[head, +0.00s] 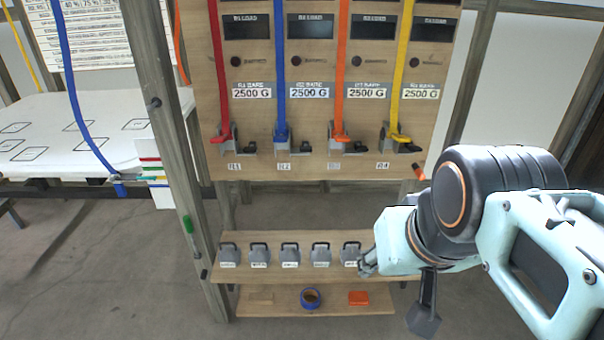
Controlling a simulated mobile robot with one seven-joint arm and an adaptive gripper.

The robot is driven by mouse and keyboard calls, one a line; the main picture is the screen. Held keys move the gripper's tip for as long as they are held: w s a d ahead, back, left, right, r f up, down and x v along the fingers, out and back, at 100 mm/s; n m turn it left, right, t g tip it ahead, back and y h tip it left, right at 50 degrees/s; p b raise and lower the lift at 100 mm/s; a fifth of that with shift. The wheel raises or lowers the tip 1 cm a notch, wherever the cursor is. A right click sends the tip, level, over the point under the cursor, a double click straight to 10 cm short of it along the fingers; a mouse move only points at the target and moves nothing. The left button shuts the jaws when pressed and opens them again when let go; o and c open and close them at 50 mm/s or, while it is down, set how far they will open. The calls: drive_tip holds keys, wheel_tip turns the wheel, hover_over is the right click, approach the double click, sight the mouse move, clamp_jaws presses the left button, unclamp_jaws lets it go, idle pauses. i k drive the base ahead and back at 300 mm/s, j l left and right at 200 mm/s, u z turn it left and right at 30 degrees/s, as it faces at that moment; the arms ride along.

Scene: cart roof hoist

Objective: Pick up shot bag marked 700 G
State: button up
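Several grey shot bags with dark loop handles and white labels stand in a row on a wooden shelf (300,269). From the left they are the first bag (228,257), second bag (259,257), third bag (290,257), fourth bag (321,257) and fifth bag (351,256). The labels are too small to read, so I cannot tell which is marked 700 G. My gripper (367,263) is at the right side of the fifth bag, very close to it or touching. Its fingers are small and partly hidden by the wrist, so their opening is unclear.
A lower shelf (285,310) holds blue tape (310,298) and an orange block (358,298). Above, a wooden panel (330,165) carries red, blue, orange and yellow straps with cleats. A wooden post (178,170) stands left, beside a white table (60,140).

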sight(289, 255)
drive_tip(key=k+j+z, duration=0.15)
drive_tip(key=j, duration=0.25)
drive_tip(key=k+j+z, duration=0.35)
drive_tip(key=k+j, duration=0.2)
drive_tip(key=j, duration=0.2)
drive_tip(key=u, duration=0.35)
drive_tip(key=k+l+u, duration=0.15)
drive_tip(key=l, duration=0.3)
drive_tip(key=i, duration=0.05)
